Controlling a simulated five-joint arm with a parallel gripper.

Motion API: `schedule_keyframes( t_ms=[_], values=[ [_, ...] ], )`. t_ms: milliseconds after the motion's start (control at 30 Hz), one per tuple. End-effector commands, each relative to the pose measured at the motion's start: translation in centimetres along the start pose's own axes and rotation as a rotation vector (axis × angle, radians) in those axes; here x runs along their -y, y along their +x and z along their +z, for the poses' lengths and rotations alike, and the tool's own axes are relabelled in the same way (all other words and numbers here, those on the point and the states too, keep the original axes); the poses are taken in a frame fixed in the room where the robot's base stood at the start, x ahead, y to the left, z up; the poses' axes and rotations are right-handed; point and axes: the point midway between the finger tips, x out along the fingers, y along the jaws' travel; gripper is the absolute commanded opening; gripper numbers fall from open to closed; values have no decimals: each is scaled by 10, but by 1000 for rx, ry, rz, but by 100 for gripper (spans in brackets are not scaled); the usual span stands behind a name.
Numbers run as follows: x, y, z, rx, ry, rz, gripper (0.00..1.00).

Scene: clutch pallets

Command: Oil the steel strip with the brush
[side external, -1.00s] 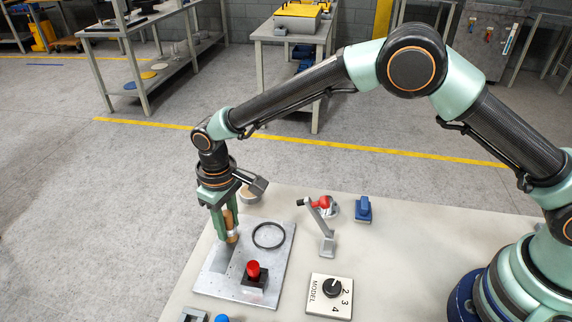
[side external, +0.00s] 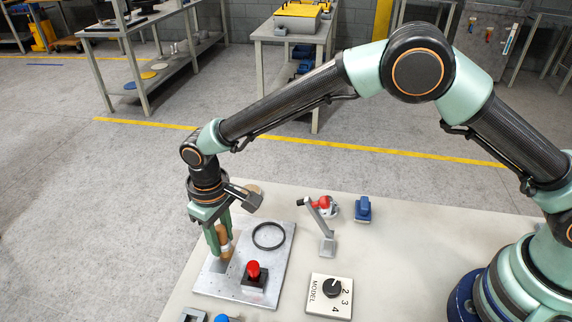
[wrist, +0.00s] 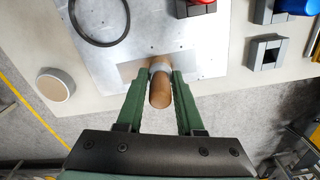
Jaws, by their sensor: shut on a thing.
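My gripper (side external: 218,244) is shut on the wooden handle of the brush (side external: 224,238). In the wrist view the round brown handle (wrist: 160,92) sits between the two green fingers, with a pale collar beyond it. The brush is nearly upright over the left part of the metal plate. The steel strip (wrist: 128,71) appears as a grey band on the plate, running to both sides of the brush. The bristles are hidden, so I cannot tell whether they touch the strip.
The metal plate (side external: 268,282) also carries a black ring (side external: 268,236) and a red button on a dark block (side external: 254,273). A lever with a red knob (side external: 325,228), a blue block (side external: 363,209) and a model dial (side external: 331,292) stand right. A round pale-topped pot (wrist: 55,86) is beside the plate.

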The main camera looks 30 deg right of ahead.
Motion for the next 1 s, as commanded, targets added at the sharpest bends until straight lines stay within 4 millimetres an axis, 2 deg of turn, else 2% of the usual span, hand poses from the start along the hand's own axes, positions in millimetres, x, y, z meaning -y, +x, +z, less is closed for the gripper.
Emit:
schedule_keyframes(
  t_ms=[1000],
  values=[
    [36,0,11,-1,0,0,0]
  ],
)
